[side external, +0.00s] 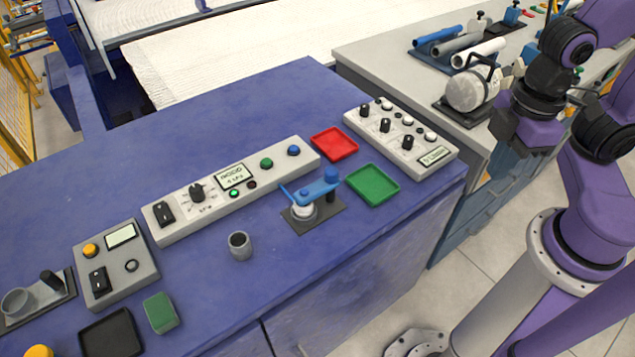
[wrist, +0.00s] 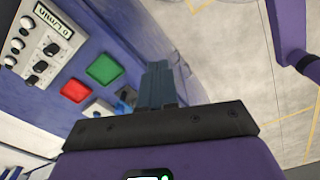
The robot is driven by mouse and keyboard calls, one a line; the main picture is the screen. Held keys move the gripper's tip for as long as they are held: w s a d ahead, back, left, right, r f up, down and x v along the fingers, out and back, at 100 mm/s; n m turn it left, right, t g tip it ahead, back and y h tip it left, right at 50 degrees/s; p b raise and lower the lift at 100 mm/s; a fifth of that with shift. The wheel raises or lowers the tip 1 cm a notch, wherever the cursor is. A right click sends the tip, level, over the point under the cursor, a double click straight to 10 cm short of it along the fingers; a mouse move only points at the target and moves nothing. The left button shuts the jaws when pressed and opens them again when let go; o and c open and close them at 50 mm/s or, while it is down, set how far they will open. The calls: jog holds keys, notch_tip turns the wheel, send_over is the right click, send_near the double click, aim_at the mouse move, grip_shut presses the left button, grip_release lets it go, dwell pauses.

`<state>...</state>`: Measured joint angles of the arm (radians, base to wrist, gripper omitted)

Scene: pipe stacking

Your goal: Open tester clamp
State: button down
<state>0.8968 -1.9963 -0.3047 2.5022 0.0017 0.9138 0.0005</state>
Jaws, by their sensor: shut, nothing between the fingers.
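The clamp with a blue lever (side external: 319,187) stands on a dark base plate (side external: 327,220) on the blue bench. Its lever lies roughly level, reaching over a short whitish cylinder (side external: 303,211). In the wrist view a bit of the clamp (wrist: 126,97) shows beside my fingers, and the fingers hide part of it. My gripper (wrist: 160,68) is shut and empty, with its blue-grey fingers together. In the side view my gripper is at the right, beyond the bench's right edge and apart from the clamp.
A red tray (side external: 334,144) and a green tray (side external: 373,185) lie near the clamp. Control boxes (side external: 232,188) (side external: 402,137) stand behind them. A grey pipe piece (side external: 240,246) stands to the left. A grey bench (side external: 395,55) holds pipes and a round fixture (side external: 468,92).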

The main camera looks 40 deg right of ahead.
jog(key=c, duration=1.4)
grip_release()
jog(key=o, duration=0.5)
jog(key=shift+w+a, duration=0.2)
jog(key=shift+w, duration=0.1)
jog(key=shift+o, duration=0.6)
jog(key=w+a+r+n, duration=0.1)
jog(key=w+a, duration=0.7)
jog(key=w, duration=0.5)
jog(key=shift+w+r+n, duration=0.25)
jog(key=shift+w+n, duration=0.05)
jog(key=shift+w, duration=0.05)
jog(key=n, duration=0.2)
send_over(331, 170)
notch_tip(331, 170, down, 18)
jog(key=shift+f, duration=0.15)
